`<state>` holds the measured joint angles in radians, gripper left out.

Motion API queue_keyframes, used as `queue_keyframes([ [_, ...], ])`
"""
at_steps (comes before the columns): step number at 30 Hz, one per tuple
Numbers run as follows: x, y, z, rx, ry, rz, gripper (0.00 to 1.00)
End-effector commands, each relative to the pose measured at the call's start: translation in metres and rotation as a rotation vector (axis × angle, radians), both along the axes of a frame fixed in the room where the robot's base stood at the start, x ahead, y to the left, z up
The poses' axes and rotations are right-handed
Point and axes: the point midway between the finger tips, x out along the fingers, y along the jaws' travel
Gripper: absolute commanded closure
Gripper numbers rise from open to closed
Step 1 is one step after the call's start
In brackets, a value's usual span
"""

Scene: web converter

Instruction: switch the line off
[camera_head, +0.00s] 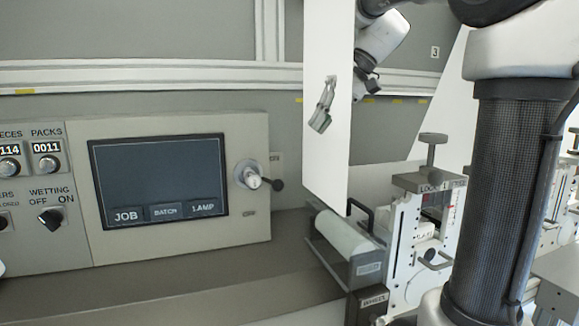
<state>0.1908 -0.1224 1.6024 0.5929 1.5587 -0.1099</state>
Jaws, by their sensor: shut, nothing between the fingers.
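A silver rotary switch (250,175) with a black ball-ended handle (277,184) sits on the beige panel (180,128), right of the screen. The handle points right and slightly down. One small label is above right of it and one below; both are too small to read. The dark screen (158,177) shows JOB, BATCH and LAMP along its bottom. My gripper (319,124) is shut and empty, pointing down, above and right of the switch and apart from it. It shows against a white sheet, and part of the link to my wrist is hidden.
The tall white sheet (326,165) hangs down to a roller (343,236) right of the panel. A WETTING knob (50,217) and the PIECES and PACKS counters (46,148) are at the left. A metal frame (420,235) stands at right. The ledge below the panel is clear.

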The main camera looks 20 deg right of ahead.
Motion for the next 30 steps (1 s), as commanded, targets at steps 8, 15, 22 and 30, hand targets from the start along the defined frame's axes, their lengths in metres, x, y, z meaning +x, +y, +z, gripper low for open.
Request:
queue_keyframes([
  [8,0.008,0.028,-0.042,0.000,0.004,0.004,1.00],
  [15,0.017,0.054,-0.083,-0.001,0.003,0.003,1.00],
  [22,0.024,0.068,-0.106,-0.001,0.001,0.000,1.00],
  [30,0.025,0.071,-0.110,-0.001,0.001,0.000,1.00],
])
